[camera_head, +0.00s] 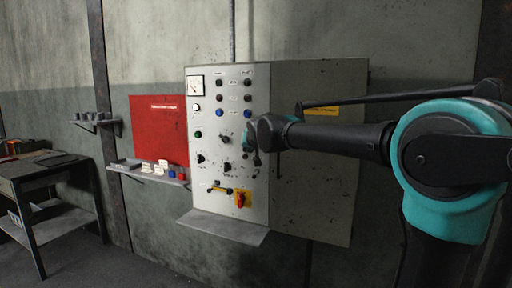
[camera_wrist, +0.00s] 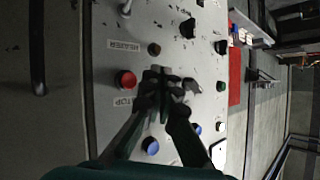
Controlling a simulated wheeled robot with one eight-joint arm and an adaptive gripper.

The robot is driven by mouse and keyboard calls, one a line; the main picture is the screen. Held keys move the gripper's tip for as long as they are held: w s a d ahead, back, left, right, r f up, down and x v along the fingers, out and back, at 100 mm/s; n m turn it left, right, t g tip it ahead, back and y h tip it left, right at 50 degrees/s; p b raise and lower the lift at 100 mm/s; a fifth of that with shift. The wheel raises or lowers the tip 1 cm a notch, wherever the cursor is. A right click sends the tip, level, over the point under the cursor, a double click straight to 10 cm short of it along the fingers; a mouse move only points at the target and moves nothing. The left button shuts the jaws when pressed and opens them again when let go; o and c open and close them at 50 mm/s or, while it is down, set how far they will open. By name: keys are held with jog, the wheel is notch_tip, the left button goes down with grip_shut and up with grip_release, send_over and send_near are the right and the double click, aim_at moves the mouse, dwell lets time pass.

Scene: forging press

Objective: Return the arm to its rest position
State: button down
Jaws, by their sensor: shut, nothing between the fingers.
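My arm reaches in from the right in the head view, with my gripper (camera_head: 254,150) in front of the right part of the control panel (camera_head: 215,90). In the wrist view my gripper (camera_wrist: 160,78) is shut and empty, its fingertips together over the panel face. A red button (camera_wrist: 126,80) labelled STOP lies just left of the fingertips, and a blue button (camera_wrist: 150,146) lies lower beside the fingers. I cannot tell whether the fingertips touch the panel. The fingers hide part of the panel.
A red-yellow switch (camera_head: 241,199) sits low on the panel, above a sloping ledge (camera_head: 222,227). A grey cabinet side (camera_head: 315,185) stands right of it. A wall shelf (camera_head: 135,171) with small items, a red board (camera_head: 158,128) and a workbench (camera_head: 45,168) are left. Floor shows between bench and panel.

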jog(key=s+d+f+g+h, duration=0.2)
jog(key=s+d+f, duration=0.5)
jog(key=d+f, duration=0.35)
jog(key=s+d+f+g+h, duration=0.1)
jog(key=s+d+f+g, duration=0.1)
jog(key=s+d+f, duration=0.65)
jog(key=s+d+f+g, duration=0.1)
jog(key=s+d+f, duration=0.4)
jog(key=s+f, duration=0.5)
jog(key=s+d+f+g, duration=0.2)
jog(key=s+d+f, duration=0.3)
jog(key=s+f, duration=0.5)
jog(key=shift+s+m+g+h, duration=0.25)
jog(key=shift+m+g+h, duration=0.05)
jog(key=shift+m+h, duration=0.1)
